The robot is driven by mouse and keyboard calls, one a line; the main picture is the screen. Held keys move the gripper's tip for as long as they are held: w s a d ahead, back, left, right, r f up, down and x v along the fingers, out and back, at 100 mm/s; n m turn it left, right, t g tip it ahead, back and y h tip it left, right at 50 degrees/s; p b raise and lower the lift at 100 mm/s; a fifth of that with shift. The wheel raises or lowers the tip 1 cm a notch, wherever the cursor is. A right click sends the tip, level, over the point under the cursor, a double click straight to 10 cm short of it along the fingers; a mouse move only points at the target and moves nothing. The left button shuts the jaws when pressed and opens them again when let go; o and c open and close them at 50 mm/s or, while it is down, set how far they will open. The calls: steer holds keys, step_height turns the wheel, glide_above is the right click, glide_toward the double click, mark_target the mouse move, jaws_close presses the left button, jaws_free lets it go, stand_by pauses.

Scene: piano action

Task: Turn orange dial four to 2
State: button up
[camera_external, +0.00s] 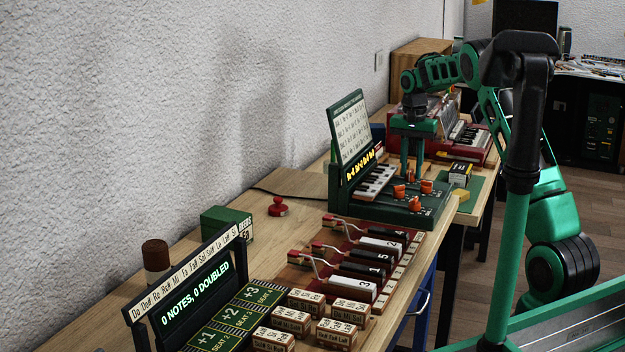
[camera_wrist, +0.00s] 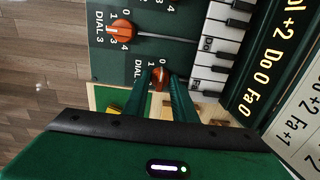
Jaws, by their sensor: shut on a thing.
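The green console (camera_external: 360,215) with orange dials stands on the bench in the external view. My gripper (camera_external: 411,178) reaches down over its far end. In the wrist view my gripper (camera_wrist: 164,82) is shut on an orange dial (camera_wrist: 158,77), one finger on each side. This dial's label starts "DIAL"; its number is hidden by a finger. The marks 0 and 1 show beside it; its other marks and its pointer's reading are hidden. Dial 3 (camera_wrist: 121,29), also orange, sits beside it and is clear of my fingers.
Piano keys (camera_wrist: 222,45) and a lit yellow note strip (camera_wrist: 262,60) lie right of the dials in the wrist view. A red keyboard case (camera_external: 480,150) stands behind the console.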

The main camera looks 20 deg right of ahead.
steer(key=n, duration=0.4)
steer(key=shift+w+a+n, duration=0.1)
steer(key=shift+n, duration=0.3)
steer(key=n, duration=0.4)
steer(key=shift+n, duration=0.3)
steer(key=n, duration=0.4)
steer(key=shift+r, duration=0.1)
steer(key=shift+n, duration=2.1)
steer(key=o, duration=1)
steer(key=shift+o, duration=0.2)
